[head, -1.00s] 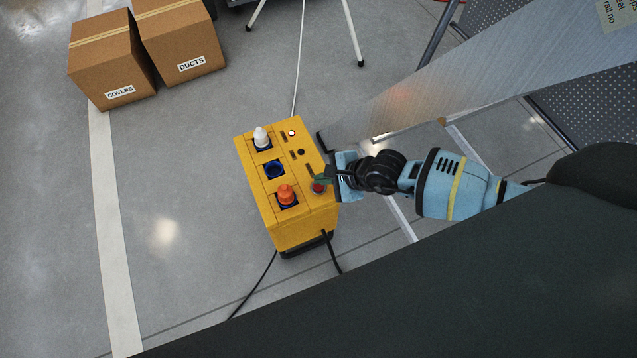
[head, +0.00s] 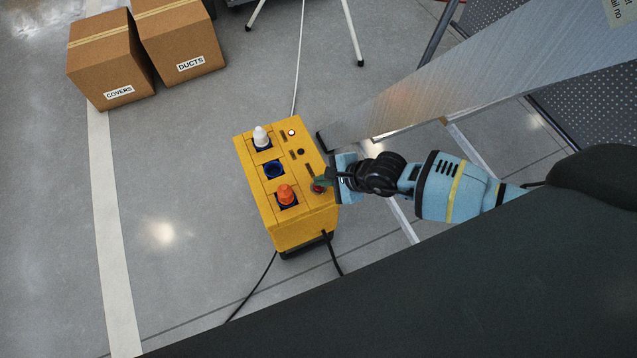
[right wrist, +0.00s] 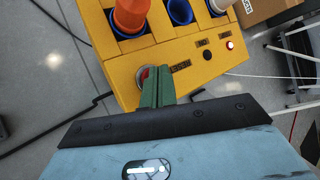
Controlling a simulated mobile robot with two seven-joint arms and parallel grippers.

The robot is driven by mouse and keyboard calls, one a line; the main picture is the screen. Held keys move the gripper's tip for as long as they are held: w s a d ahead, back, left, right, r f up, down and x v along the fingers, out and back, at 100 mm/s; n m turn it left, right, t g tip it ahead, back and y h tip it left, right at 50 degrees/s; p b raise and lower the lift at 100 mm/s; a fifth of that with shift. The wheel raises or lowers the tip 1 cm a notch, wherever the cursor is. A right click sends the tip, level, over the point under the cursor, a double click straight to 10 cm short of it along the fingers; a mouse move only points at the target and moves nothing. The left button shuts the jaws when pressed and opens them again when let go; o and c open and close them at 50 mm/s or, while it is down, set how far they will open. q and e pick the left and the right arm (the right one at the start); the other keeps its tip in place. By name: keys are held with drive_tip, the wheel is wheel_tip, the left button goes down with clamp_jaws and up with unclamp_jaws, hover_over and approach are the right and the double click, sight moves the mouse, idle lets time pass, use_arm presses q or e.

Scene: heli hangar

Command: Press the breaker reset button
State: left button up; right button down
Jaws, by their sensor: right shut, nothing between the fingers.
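The yellow breaker box (head: 306,218) stands on the floor in the middle of the head view. The red reset button (head: 317,188) is on its top near the right edge. In the right wrist view, the red button (right wrist: 146,75) shows in a light ring, partly hidden behind my fingertips. My right gripper (head: 324,181) is shut and empty, its green fingers at the button. In the right wrist view its fingertips (right wrist: 158,74) overlap the button; I cannot tell whether they touch it. My left gripper is not in view.
The box top also carries an orange plug (head: 286,195), an empty blue socket (head: 274,169), a white plug (head: 261,136) and a small lit lamp (head: 292,133). A metal panel (head: 480,70) slants close above my right arm. Cardboard boxes (head: 112,60) stand at upper left. Cables trail on the floor.

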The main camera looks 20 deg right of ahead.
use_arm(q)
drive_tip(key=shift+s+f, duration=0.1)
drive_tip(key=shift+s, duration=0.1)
use_arm(e)
drive_tip(key=shift+f, duration=0.1)
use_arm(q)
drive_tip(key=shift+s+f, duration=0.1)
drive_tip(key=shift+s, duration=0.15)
use_arm(e)
drive_tip(key=shift+f, duration=0.15)
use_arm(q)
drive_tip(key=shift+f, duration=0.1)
use_arm(e)
drive_tip(key=shift+f, duration=0.1)
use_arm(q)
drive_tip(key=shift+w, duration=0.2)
use_arm(e)
drive_tip(key=shift+r, duration=0.4)
drive_tip(key=shift+r+p, duration=0.4)
drive_tip(key=shift+p, duration=0.1)
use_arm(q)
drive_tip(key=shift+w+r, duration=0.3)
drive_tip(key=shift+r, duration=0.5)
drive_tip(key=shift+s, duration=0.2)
